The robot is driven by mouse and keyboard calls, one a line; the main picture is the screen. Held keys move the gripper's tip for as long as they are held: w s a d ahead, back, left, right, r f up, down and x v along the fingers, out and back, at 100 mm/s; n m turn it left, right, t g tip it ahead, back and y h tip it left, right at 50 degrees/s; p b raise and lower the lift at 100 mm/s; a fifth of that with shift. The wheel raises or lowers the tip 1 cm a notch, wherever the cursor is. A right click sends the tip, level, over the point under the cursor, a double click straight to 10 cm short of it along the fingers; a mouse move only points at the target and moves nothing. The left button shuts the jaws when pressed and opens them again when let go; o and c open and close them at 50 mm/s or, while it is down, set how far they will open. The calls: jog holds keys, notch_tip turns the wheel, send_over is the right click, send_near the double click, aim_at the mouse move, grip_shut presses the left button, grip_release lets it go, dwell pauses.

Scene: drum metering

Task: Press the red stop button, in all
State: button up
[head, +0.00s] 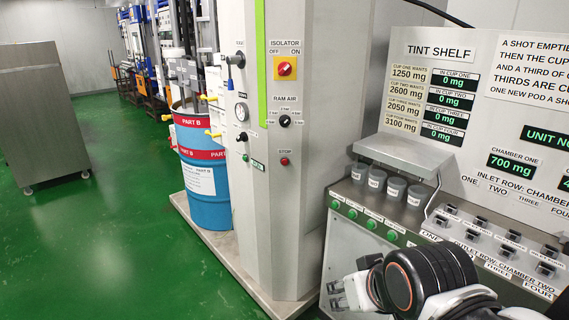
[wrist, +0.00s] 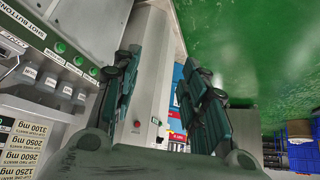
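The red stop button (head: 284,161) is a small round button under a STOP label on the front of the tall grey cabinet (head: 285,210). A small red button, which looks like the same one, shows in the wrist view (wrist: 137,124) between my fingers' lines. My gripper (head: 336,294) is at the lower right of the head view, in front of the tint bench, below and right of the button and apart from it. In the wrist view my gripper (wrist: 158,88) has its two dark green fingers spread wide, with nothing between them.
The cabinet also carries a red isolator knob on a yellow plate (head: 285,68), a black ram air knob (head: 285,121) and a green button (head: 245,158). A blue drum (head: 207,195) stands left. The tint bench with green buttons (head: 371,224) is right. Green floor is open at left.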

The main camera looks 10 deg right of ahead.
grip_shut()
dwell(1.1)
